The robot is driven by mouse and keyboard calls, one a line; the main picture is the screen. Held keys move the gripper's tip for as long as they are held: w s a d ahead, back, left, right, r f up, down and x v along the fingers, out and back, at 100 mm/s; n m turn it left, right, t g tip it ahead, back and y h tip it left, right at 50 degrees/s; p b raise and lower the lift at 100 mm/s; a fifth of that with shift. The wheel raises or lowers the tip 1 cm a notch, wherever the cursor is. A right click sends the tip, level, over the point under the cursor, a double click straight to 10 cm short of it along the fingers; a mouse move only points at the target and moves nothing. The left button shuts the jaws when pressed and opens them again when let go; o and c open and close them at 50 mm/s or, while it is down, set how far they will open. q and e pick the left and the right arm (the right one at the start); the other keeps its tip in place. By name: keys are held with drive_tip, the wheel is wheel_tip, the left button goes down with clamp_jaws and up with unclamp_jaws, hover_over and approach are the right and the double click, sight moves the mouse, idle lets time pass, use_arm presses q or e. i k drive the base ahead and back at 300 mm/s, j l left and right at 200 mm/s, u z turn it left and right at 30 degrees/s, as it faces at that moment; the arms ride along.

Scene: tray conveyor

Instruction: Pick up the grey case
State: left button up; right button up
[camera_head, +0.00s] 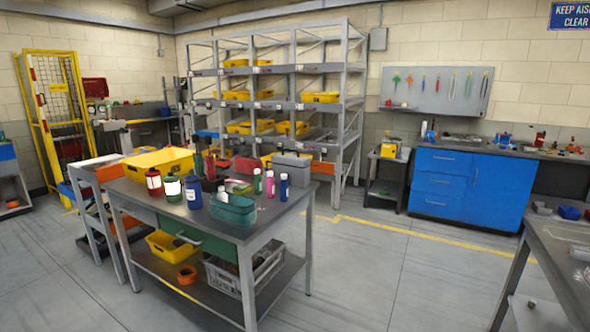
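The grey case (291,169) stands on the far right part of the table (303,199) in the middle left of the view. It looks like a small closed box with a darker grey top. Small bottles stand in front of it and hide part of its front side. Neither of my grippers shows in this view.
A shelf rack (345,103) stands behind. The floor (390,265) to the right is clear.

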sight(297, 168)
drive_tip(key=i+l+z, duration=0.3)
drive_tip(key=i, duration=0.4)
drive_tip(key=i+l+z, duration=0.3)
drive_tip(key=i, duration=0.4)
drive_tip(key=i+l+z, duration=0.1)
drive_tip(key=i+z, duration=0.2)
drive_tip(key=i, duration=0.4)
drive_tip(key=i+u, duration=0.4)
drive_tip(key=i+l+u, duration=0.25)
drive_tip(key=i+u, duration=0.2)
drive_tip(key=i+l+u, duration=0.4)
drive_tip(key=k+j, duration=0.1)
